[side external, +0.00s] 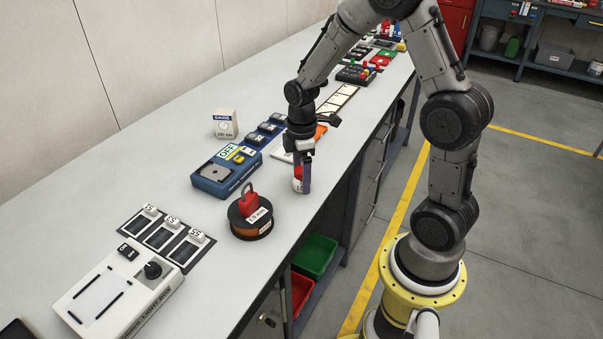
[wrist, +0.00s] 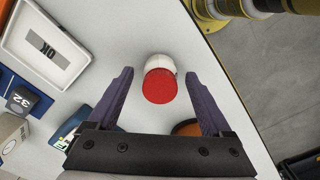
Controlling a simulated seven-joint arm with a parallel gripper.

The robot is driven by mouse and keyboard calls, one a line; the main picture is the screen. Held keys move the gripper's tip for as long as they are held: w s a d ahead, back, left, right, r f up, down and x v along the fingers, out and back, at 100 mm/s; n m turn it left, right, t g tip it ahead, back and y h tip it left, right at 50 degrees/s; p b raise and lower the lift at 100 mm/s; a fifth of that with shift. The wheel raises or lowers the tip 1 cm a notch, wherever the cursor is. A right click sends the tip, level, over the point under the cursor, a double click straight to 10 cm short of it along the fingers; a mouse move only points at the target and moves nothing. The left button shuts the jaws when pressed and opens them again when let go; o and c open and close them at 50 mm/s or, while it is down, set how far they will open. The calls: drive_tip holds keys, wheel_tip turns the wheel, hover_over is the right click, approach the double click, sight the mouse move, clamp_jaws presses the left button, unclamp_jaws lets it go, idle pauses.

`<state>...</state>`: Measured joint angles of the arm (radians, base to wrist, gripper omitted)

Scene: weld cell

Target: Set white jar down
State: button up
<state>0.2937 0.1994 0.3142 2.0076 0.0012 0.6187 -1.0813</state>
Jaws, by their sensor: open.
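The white jar (wrist: 160,63) has a red lid (wrist: 160,87) and stands on the light grey bench top near its front edge. It also shows in the side view as a small jar (side external: 297,184), partly covered by a finger. My gripper (wrist: 158,76) is open, its fingertips on either side of the jar with a visible gap on both sides. In the side view my gripper (side external: 303,186) points straight down over the jar, with the fingers reaching low around it.
A black spool with a red padlock-like piece (side external: 250,213) stands in front of the jar. A blue device (side external: 226,174) and a gauge box (side external: 225,124) are behind. The bench edge is close on the right.

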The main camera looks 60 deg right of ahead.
wheel_tip(320, 180, up, 12)
drive_tip(key=s+a+r+m+t, duration=0.2)
drive_tip(key=s+a+r+m, duration=0.1)
drive_tip(key=s, duration=0.5)
drive_tip(key=s+a+r+m+t, duration=0.3)
drive_tip(key=s+a+m, duration=0.3)
drive_tip(key=s+a, duration=0.1)
drive_tip(key=shift+s+r+t, duration=0.2)
drive_tip(key=shift+s+t, duration=0.1)
drive_tip(key=shift+s, duration=0.5)
idle(0.4)
